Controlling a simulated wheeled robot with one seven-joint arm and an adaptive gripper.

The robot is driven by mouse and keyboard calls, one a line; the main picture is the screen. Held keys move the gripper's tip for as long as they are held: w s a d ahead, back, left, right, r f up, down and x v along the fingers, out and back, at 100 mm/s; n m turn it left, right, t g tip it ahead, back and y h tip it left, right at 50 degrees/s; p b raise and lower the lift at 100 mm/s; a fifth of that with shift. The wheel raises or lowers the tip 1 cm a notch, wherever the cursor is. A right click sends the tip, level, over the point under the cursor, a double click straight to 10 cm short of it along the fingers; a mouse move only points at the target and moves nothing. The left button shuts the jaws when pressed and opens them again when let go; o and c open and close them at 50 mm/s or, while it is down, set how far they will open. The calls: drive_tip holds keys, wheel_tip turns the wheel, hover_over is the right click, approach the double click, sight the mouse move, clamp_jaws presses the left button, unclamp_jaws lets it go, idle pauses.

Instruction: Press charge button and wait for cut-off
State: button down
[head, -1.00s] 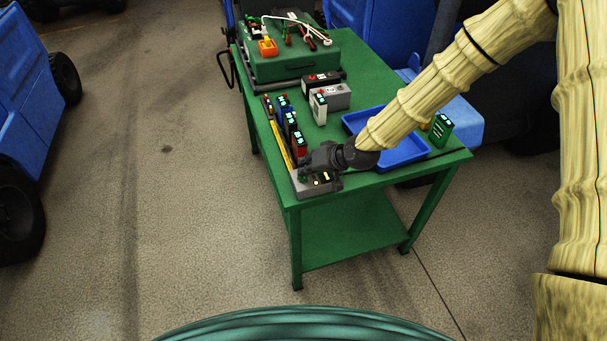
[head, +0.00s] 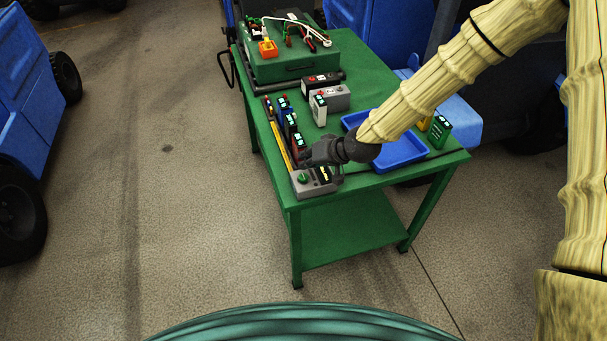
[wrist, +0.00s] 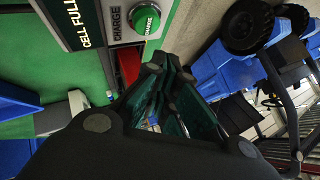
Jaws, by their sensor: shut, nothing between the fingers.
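The green charge button (head: 302,178) sits on a grey charger box (head: 300,190) at the table's near left corner. In the wrist view the button (wrist: 146,20) stands beside the printed word CHARGE. The dark display (head: 324,174) is next to it; in the wrist view the display (wrist: 70,20) reads CELL FULL. My gripper (head: 314,158) is shut and empty, just behind the button in the head view and apart from it. In the wrist view my gripper (wrist: 168,80) has its dark green fingers together, below the button in the picture.
Several small cells (head: 290,124) stand in a row behind the charger, close to my gripper. A white cell (head: 319,110), a grey box (head: 338,97), a blue tray (head: 408,158) and a green cell (head: 440,132) share the green table (head: 375,90). A green case (head: 290,66) stands at the back.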

sight(306, 174)
drive_tip(key=shift+r+p, duration=0.75)
drive_tip(key=shift+r, duration=0.9)
